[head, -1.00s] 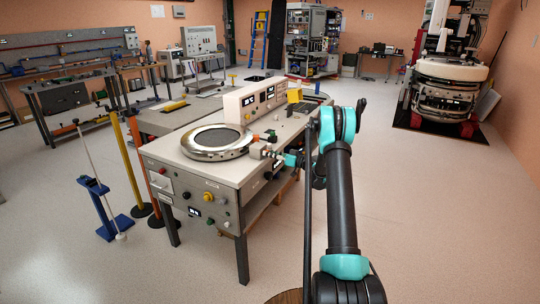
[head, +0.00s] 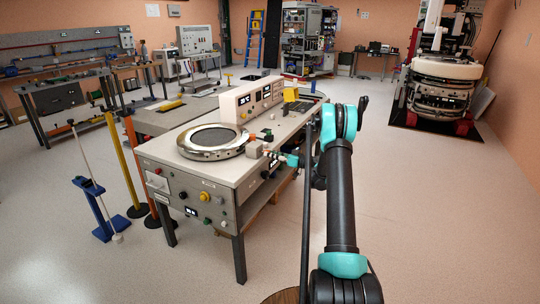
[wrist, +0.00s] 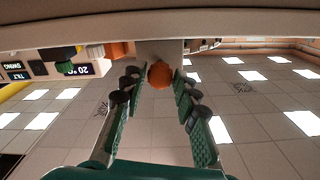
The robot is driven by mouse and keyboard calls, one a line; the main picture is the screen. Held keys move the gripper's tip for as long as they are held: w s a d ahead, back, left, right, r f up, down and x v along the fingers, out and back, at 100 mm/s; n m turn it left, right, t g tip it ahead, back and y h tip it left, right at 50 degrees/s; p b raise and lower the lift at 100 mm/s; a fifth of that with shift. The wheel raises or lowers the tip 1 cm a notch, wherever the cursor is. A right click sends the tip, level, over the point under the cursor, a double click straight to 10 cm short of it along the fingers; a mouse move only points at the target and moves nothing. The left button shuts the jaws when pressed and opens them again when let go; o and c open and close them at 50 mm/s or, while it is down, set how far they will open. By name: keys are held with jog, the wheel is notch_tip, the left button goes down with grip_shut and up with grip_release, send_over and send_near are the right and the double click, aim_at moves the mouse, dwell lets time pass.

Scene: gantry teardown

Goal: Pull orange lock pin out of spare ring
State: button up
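The spare ring (head: 213,141), a shiny metal ring with a dark middle, lies flat on the near end of the grey bench. A small pale block (head: 254,148) sits at its right side, by the bench edge. My gripper (head: 279,158) is beside this block, small in the head view. In the wrist view the round orange end of the lock pin (wrist: 160,75) stands out from a pale block (wrist: 159,50). My gripper (wrist: 160,84) has a finger on each side of the orange end, with a narrow gap seeming to show on both sides. The pin's shaft is hidden.
The bench (head: 190,168) has knobs and displays on its front. A white display unit (head: 252,98) and a yellow block (head: 291,94) stand behind the ring. A blue stand (head: 95,205) and yellow post (head: 127,165) are left of the bench. Floor to the right is clear.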

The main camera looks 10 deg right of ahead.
jog(key=shift+o, duration=1.2)
jog(key=v, duration=1.2)
